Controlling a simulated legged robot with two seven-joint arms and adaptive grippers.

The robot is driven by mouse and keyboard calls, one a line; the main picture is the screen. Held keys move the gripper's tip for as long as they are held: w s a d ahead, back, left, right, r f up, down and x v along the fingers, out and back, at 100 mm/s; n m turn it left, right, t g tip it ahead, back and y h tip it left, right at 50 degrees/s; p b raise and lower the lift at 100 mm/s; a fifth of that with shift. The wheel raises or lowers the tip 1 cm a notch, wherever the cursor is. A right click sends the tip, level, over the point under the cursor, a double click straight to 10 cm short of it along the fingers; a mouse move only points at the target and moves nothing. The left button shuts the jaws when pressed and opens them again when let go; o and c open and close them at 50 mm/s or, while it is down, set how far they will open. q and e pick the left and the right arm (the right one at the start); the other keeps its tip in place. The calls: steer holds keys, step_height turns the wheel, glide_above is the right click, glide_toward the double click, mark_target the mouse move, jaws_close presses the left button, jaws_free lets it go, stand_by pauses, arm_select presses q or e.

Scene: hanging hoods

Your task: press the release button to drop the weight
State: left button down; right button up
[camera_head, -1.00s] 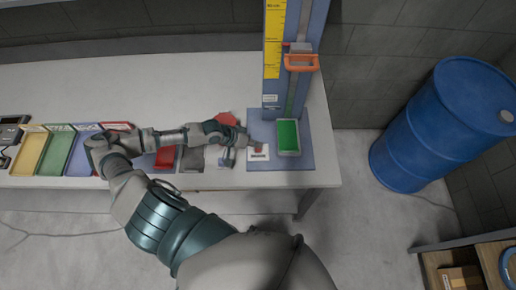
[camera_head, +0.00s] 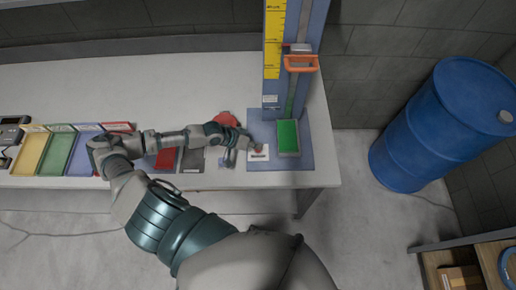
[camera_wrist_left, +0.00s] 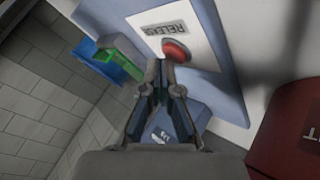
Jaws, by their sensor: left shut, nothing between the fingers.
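The red release button (camera_head: 259,148) sits on a white label plate at the front left of the blue drop-tower base (camera_head: 305,168). In the left wrist view the button (camera_wrist_left: 176,51) stands beside the word RELEASE. My left gripper (camera_head: 252,144) is shut and empty, its fingertips (camera_wrist_left: 163,68) right by the button. I cannot tell whether they touch it. A grey block, likely the weight (camera_head: 299,48), is up on the tower's rail, with an orange handle (camera_head: 300,63) in front of it. A green pad (camera_head: 288,137) lies in a tray below. My right gripper is out of view.
Coloured trays, including a yellow one (camera_head: 30,152) and a green one (camera_head: 58,153), line the table's front left. A red object (camera_head: 225,118) lies behind my left wrist. A blue barrel (camera_head: 445,125) stands right of the table.

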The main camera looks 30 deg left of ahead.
arm_select(q)
steer(key=shift+f, duration=0.4)
stand_by(0.4)
stand_by(0.4)
steer(key=shift+r+p, duration=0.85)
steer(key=shift+p, duration=0.15)
step_height(320, 180, up, 5)
steer(key=p, duration=0.5)
steer(key=shift+r, duration=0.1)
steer(key=shift+d, duration=0.1)
